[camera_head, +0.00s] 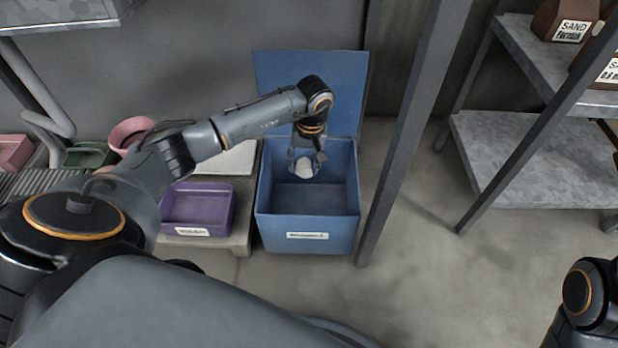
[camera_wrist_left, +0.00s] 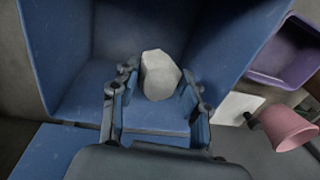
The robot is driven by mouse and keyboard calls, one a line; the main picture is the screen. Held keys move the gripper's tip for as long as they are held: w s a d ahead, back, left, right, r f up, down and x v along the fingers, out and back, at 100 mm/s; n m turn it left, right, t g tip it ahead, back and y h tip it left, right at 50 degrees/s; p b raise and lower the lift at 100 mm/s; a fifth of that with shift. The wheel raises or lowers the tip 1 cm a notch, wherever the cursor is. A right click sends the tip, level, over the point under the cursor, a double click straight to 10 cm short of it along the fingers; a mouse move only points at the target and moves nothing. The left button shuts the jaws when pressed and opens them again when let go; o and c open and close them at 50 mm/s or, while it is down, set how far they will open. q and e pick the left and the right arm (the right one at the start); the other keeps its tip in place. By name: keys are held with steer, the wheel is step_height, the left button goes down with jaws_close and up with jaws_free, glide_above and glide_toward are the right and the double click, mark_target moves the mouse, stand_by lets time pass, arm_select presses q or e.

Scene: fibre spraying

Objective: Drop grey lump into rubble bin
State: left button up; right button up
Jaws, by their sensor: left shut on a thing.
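My left gripper (camera_head: 306,162) reaches in from the left and points down at the opening of a blue open bin (camera_head: 307,230). It is shut on a light grey lump (camera_head: 304,170), held over the inside of the bin. The left wrist view shows the lump (camera_wrist_left: 160,75) between the two fingers (camera_wrist_left: 158,92), with the blue bin walls (camera_wrist_left: 60,55) around it. The bin's lid (camera_head: 275,85) stands raised at the back. The bin's label is too small to read surely. My right gripper is out of view; only a part of the right arm shows.
A purple tray (camera_head: 198,207) sits on a low bench left of the bin. A pink pot (camera_head: 128,133) and a green tray (camera_head: 88,155) are farther left. A grey metal post (camera_head: 410,130) stands close at the bin's right. Shelves with sand containers (camera_head: 563,20) are at the right.

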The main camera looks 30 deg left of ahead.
arm_select(q)
steer(key=o, duration=1.3)
steer(key=r, duration=0.8)
steer(key=d+r, duration=0.1)
steer(key=r, duration=0.3)
steer(key=shift+w, duration=0.35)
